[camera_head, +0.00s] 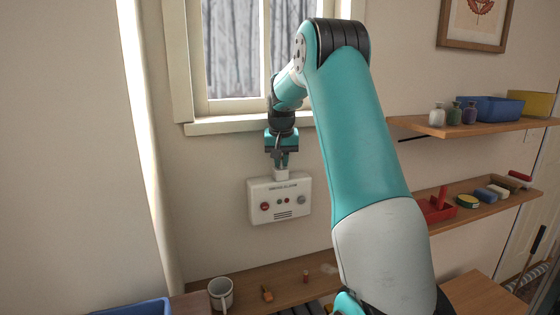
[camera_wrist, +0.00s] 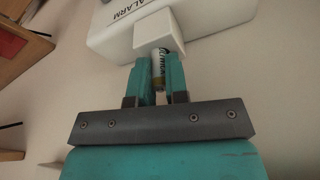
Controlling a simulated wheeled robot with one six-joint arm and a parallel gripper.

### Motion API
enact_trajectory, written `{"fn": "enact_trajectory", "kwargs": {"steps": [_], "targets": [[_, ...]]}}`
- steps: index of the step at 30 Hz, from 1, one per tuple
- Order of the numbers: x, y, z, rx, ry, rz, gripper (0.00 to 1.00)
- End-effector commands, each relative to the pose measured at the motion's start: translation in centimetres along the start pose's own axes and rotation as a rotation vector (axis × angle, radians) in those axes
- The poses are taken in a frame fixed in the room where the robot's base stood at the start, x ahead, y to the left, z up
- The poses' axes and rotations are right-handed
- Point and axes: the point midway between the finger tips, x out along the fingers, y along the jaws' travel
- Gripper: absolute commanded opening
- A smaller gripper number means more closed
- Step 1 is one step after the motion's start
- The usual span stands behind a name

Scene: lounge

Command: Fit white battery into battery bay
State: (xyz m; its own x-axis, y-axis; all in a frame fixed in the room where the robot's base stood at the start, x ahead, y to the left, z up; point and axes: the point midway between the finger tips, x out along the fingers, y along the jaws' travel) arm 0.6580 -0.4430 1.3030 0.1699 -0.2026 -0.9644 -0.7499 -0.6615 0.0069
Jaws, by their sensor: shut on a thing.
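The white alarm box (camera_head: 265,190) hangs on the wall below the window, with a small white battery bay (camera_head: 281,175) on its top. In the wrist view the battery bay (camera_wrist: 157,27) is a white block against the alarm box (camera_wrist: 108,32). My gripper (camera_head: 281,161) is just above the bay. In the wrist view my gripper (camera_wrist: 159,78) is shut on the white battery (camera_wrist: 159,66), which has dark lettering. The battery's far end meets the bay's opening and seems hidden inside it. How deep it sits I cannot tell.
A window sill (camera_head: 250,124) is just above and behind my gripper. Below the box is a wooden shelf (camera_head: 245,285) with a mug (camera_head: 221,293) and small items. Shelves with a blue bin (camera_head: 490,109) and a red tray (camera_head: 440,209) are on the right.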

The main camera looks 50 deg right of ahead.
Motion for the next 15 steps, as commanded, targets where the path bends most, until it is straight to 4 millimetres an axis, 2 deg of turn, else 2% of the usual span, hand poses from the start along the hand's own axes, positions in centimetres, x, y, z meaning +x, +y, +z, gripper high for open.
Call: {"fn": "enact_trajectory", "kwargs": {"steps": [4, 15], "targets": [[-0.89, 0.07, -0.29, 0.003, 0.017, -0.002, 0.0], [-1.09, -0.14, -0.39, 0.0, 0.023, -0.005, 0.0]]}}
